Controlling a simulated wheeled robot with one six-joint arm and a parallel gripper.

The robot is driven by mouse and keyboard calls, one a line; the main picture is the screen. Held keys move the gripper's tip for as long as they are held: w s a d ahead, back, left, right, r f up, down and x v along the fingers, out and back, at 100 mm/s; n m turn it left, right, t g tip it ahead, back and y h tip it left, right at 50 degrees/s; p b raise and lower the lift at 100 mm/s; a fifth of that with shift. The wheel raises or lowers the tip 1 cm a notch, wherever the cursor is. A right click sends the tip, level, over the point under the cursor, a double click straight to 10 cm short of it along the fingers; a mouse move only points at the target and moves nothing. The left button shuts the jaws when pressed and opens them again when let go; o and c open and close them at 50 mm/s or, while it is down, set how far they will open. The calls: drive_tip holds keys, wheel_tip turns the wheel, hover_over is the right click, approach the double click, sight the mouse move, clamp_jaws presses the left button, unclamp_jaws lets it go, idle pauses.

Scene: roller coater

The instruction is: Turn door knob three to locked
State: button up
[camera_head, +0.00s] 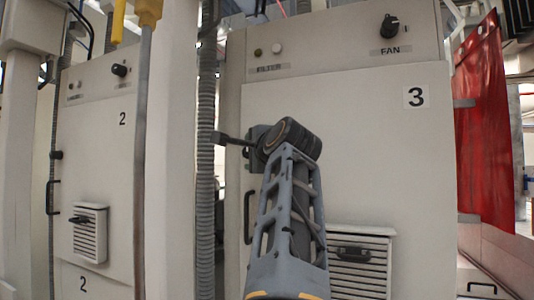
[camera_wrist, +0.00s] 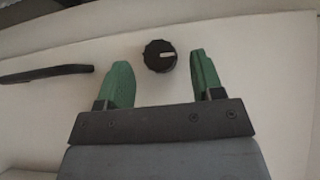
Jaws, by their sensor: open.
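Door knob three (camera_wrist: 157,56) is a round black ribbed knob with a short white mark, seen in the wrist view on the pale door. My gripper (camera_wrist: 160,60) is open, with one green finger on each side of the knob and a gap on both sides. The knob appears just beyond or level with the fingertips; I cannot tell the exact depth. In the head view, cabinet door three (camera_head: 350,150) bears the number 3, and my arm hides the knob there. My fingers cannot be made out clearly in that view.
A black door handle (camera_wrist: 45,73) lies left of the fingers in the wrist view. It stands at the door's left edge in the head view (camera_head: 247,217). A FAN switch (camera_head: 390,26) is above, a vent (camera_head: 360,262) below. Cabinet two (camera_head: 100,170) is left, a red curtain (camera_head: 483,125) right.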

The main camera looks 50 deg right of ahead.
drive_tip(key=b+v, duration=0.2)
drive_tip(key=v, duration=0.9)
drive_tip(key=shift+s+a+b, duration=0.25)
drive_tip(key=shift+s+b, duration=0.05)
drive_tip(key=shift+s, duration=0.05)
